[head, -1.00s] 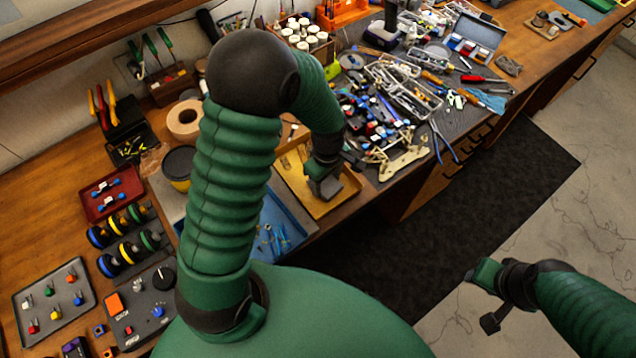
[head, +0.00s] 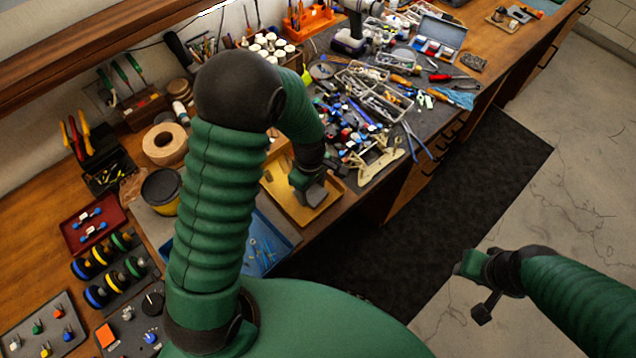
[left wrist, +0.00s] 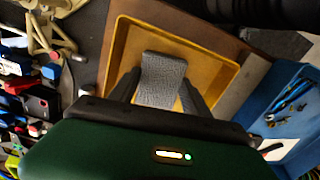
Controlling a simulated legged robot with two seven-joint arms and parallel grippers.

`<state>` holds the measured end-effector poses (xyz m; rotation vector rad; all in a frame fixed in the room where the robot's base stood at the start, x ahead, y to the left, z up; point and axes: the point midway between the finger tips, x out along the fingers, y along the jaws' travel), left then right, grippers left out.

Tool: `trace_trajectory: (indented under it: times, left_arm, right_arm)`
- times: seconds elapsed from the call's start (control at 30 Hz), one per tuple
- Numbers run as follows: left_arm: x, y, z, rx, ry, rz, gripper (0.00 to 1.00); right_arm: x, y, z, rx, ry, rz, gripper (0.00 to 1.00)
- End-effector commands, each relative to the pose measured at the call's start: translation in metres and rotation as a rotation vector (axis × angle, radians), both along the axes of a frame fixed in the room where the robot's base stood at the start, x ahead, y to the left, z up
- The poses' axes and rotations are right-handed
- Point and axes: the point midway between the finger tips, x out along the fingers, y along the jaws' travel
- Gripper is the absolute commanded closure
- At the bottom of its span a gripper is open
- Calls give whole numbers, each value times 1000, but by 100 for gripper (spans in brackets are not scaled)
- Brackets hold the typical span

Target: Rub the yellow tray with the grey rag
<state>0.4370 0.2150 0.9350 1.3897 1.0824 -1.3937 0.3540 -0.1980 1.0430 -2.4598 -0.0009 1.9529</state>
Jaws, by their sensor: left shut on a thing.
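The yellow tray (head: 322,210) lies on the bench near its front edge, partly hidden by my left arm in the head view. My left gripper (head: 306,180) is over the tray, pointing down, and is shut on the grey rag (head: 316,195). In the left wrist view, the rag (left wrist: 162,80) sits between the two dark fingers and sticks out over the tray floor, inside the yellow rim (left wrist: 180,27). I cannot tell whether it touches the floor. My right gripper (head: 472,290) is empty, away from the bench over the floor, its fingers apart.
A blue tray (head: 262,245) with small tools lies just left of the yellow tray. A cream-coloured part (head: 382,160) and cluttered tools lie close on its right. A tape roll (head: 165,145) and a dark-topped tub (head: 161,190) stand behind my left arm.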

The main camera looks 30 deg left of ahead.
Motion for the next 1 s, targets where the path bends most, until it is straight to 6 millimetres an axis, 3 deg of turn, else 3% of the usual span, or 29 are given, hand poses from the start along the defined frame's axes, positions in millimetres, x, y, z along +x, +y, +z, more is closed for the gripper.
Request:
trace_trajectory:
  times: [0.6,1.0]
  left_arm:
    - [-42,23,-3,0,3,0,77]
    - [-43,24,3,1,6,0,77]
  right_arm:
    - [0,0,6,0,0,0,64]
    - [0,0,13,0,0,0,64]
